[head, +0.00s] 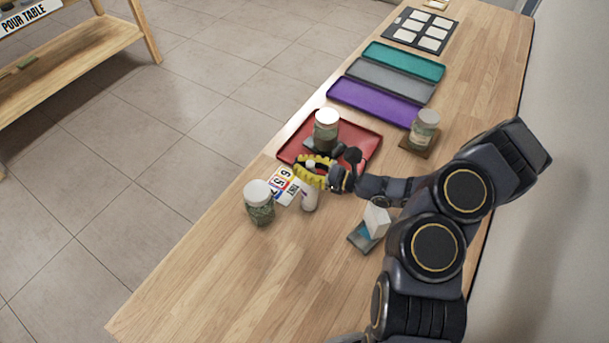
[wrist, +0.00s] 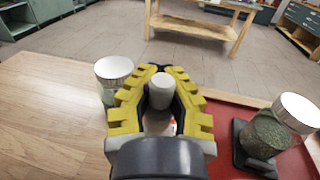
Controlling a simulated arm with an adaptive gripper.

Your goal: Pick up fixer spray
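The fixer spray seems to be the slim white bottle (head: 309,197) with a pale rounded cap, upright on the wooden table (head: 215,275). My gripper (head: 311,169) has yellow ridged fingers around its upper part, with the cap showing between them. In the wrist view the bottle's cap (wrist: 160,90) stands between my two gripper fingers (wrist: 160,72), one on each side. The fingertips are apart beyond the cap. Whether the inner pads press on the bottle is hard to see. The bottle's label is not readable.
A white-lidded jar of green stuff (head: 259,206) and a numbered card (head: 286,184) are close on the left. A red tray (head: 366,143) with another jar (head: 326,127) lies just behind. A third jar (head: 424,130) is at right. A white block (head: 377,220) sits near my arm.

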